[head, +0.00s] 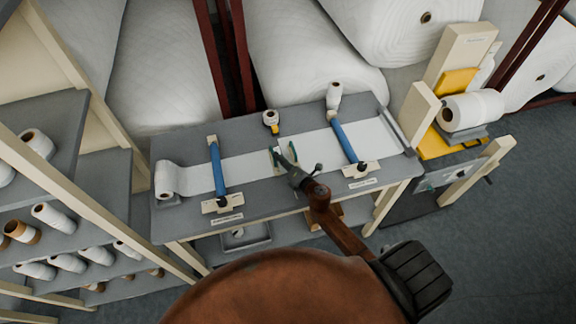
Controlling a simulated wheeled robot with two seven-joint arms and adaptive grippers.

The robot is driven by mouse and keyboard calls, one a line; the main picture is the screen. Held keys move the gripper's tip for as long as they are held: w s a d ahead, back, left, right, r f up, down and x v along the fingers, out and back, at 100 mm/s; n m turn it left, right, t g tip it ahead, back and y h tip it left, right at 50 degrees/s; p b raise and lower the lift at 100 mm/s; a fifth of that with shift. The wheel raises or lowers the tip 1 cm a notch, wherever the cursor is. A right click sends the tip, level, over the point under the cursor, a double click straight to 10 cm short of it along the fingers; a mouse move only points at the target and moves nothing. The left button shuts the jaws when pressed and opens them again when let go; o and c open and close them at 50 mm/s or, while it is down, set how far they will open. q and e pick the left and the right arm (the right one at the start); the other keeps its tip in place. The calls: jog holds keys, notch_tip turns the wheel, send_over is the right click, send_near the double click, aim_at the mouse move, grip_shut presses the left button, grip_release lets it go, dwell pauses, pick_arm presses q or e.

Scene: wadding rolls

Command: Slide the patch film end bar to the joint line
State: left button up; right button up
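A grey worktable (240,133) carries a white film strip (250,167) drawn from a roll (164,178) at its left end. A wider white sheet (318,146) lies to the right. Between them, near the middle, is a small pale bar with dark green parts (292,150); I cannot tell for certain whether it is the patch film end bar. My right gripper (284,160) reaches over this gap from the front, at or just above the bar. Its fingertips are small and partly merge with the bar, so grip and contact are unclear. My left gripper is not in view.
Blue bars cross the left strip (217,170) and the right sheet (347,142). A tape-like item (271,120) and a small upright roll (334,95) stand at the back edge. Shelves of rolls (66,262) flank the left; a roll stand (470,110) is right.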

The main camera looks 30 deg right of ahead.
jog(key=v, duration=0.7)
jog(key=shift+d+r, duration=0.1)
jog(key=shift+d, duration=0.05)
